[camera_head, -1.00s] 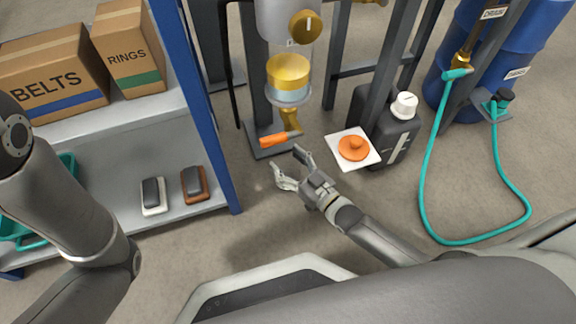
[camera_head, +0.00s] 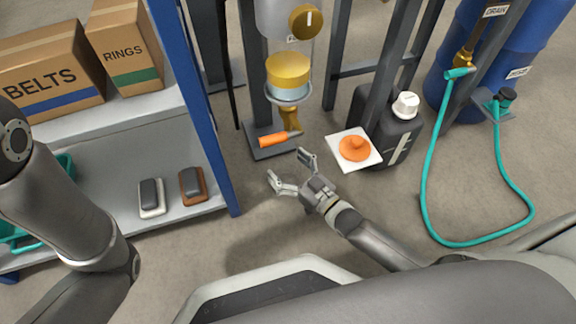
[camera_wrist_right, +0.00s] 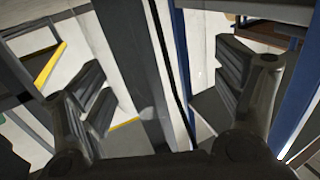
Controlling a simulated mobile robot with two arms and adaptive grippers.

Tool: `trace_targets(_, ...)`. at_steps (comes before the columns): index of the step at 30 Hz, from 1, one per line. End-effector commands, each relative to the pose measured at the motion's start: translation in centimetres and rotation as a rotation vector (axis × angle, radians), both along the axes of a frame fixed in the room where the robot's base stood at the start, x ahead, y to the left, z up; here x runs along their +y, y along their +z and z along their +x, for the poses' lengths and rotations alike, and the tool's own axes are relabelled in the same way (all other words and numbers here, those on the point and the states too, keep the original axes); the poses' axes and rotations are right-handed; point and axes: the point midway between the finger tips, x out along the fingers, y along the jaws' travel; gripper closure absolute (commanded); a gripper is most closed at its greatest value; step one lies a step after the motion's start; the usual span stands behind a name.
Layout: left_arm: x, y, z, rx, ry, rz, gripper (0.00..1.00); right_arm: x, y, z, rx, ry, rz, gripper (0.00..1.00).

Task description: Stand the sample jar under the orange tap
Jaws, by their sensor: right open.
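The orange tap handle (camera_head: 273,140) sticks out to the left of a brass outlet (camera_head: 290,118), below a clear glass bowl with a yellow content (camera_head: 288,74). My right gripper (camera_head: 288,165) is open just below and in front of the tap in the head view, with nothing visible between its fingers. It also shows open in the right wrist view (camera_wrist_right: 165,90). I cannot make out a sample jar in either view. An orange knobbed lid (camera_head: 355,148) lies on a white square (camera_head: 336,139) right of the gripper. My left gripper is out of frame.
A black jug with a white cap (camera_head: 405,104) stands behind the white square, close to a grey post. A blue-posted shelf (camera_head: 190,211) with boxes is at the left. A teal hose (camera_head: 455,242) loops on the floor at the right, by blue drums.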

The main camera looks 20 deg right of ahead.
Motion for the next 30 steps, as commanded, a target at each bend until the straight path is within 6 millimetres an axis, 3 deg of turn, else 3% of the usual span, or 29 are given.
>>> trace_targets(4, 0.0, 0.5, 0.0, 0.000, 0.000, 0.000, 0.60, -0.1, 0.5, -0.2, 0.001, 0.000, 0.000, 0.14)
trace_targets(7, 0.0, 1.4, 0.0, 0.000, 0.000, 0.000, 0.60, -0.6, 0.6, -1.4, 0.004, 0.000, -0.002, 0.14)
trace_targets(15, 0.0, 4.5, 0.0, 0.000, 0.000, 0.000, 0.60, -3.1, 0.7, -6.7, 0.005, -0.001, -0.002, 0.14)
trace_targets(21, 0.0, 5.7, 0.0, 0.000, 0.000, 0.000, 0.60, -4.4, 0.5, -9.7, 0.004, 0.000, -0.002, 0.14)
trace_targets(30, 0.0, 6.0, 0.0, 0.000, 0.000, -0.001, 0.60, -5.0, 0.3, -11.0, 0.000, 0.001, 0.000, 0.14)
